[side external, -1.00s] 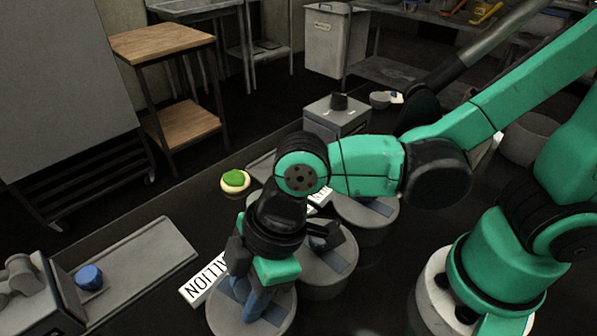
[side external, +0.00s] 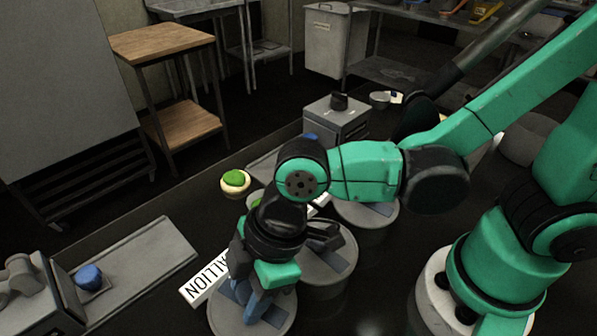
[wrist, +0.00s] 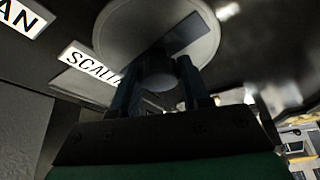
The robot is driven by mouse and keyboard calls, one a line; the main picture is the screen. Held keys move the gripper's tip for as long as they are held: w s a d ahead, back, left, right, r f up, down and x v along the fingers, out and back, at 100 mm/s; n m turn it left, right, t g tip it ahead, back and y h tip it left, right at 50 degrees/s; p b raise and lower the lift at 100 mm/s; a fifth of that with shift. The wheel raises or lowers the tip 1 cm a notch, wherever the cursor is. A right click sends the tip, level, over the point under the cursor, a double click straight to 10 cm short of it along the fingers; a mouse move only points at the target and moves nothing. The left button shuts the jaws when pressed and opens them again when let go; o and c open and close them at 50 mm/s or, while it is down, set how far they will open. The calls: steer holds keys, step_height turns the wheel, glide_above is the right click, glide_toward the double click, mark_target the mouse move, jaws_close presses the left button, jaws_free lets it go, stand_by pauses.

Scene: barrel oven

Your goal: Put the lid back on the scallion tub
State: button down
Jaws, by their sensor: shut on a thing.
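My gripper (side external: 258,298) points down at the bottom of the side view, shut on the raised handle of a round grey lid (side external: 222,318). In the wrist view, the fingers (wrist: 160,88) close around a handle below the pale lid disc (wrist: 130,30), which has a darker strip across it. The white SCALLION label (side external: 205,280) lies just beside the lid; it also shows in the wrist view (wrist: 90,65). The tub wall under the lid is hidden, so I cannot tell whether the lid is seated or slightly raised.
Two more lidded tubs, a middle one (side external: 330,275) and a far one (side external: 375,212), stand in a row behind my gripper. A pale bowl with green contents (side external: 235,183) is on the dark counter. A grey machine (side external: 337,122) stands behind; a blue item (side external: 88,277) is at left.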

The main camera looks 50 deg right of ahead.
steer(key=shift+c, duration=1.7)
jaws_free()
steer(key=shift+r, duration=0.1)
steer(key=shift+v, duration=2.5)
steer(key=shift+w+d+r, duration=0.15)
steer(key=shift+d, duration=0.15)
steer(key=w+d+m+t, duration=0.1)
steer(key=d+m, duration=0.1)
steer(key=d, duration=0.1)
steer(key=w+d+m+t+h, duration=0.1)
steer(key=w+d+m, duration=0.1)
steer(key=d, duration=0.1)
steer(key=w+d+r+m+t, duration=0.1)
steer(key=w+d+m, duration=0.1)
steer(key=d+m, duration=0.1)
steer(key=shift+d+h, duration=0.1)
steer(key=shift+h, duration=0.2)
steer(key=w+d+m+t+h, duration=0.1)
steer(key=d+m+t+h, duration=0.1)
steer(key=d+m, duration=0.5)
steer(key=d+r, duration=0.1)
steer(key=d, duration=0.2)
steer(key=shift+w+t+h, duration=0.2)
steer(key=shift+t+h, duration=0.1)
steer(key=shift+h, duration=0.1)
